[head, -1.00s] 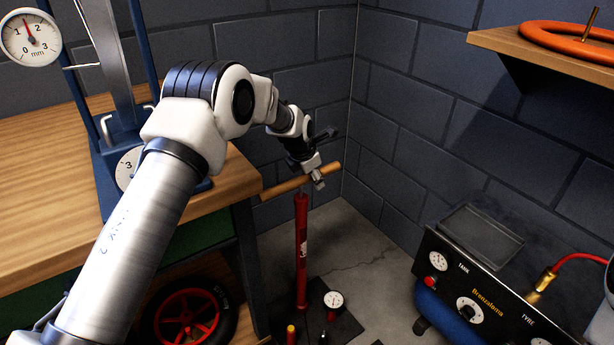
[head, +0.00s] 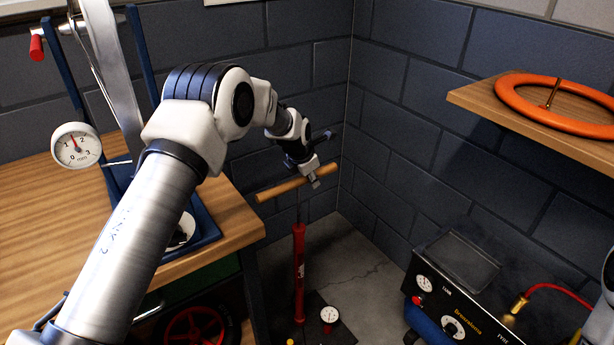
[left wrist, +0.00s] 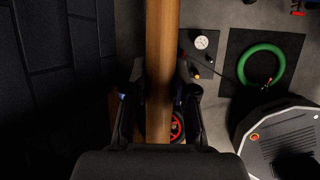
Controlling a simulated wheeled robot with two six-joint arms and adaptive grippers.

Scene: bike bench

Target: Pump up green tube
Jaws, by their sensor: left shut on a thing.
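The floor pump has a red barrel (head: 299,265) standing upright in the corner and a wooden crossbar handle (head: 275,190). My left gripper (head: 312,178) is shut on the handle and holds it above the barrel, with a thin rod showing between them. In the left wrist view the handle (left wrist: 162,60) runs between the fingers of my left gripper (left wrist: 160,95). The green tube (left wrist: 282,60) lies on a black mat on the floor, and a dark hose runs close to it. The pump's gauge (head: 329,314) stands beside the barrel. My right gripper is out of view.
A wooden bench (head: 40,215) with a blue stand and a dial (head: 76,145) is at left. A compressor (head: 450,300) with a red hose stands at right, below a shelf (head: 500,105) holding an orange ring (head: 530,105). Block walls meet close behind the pump.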

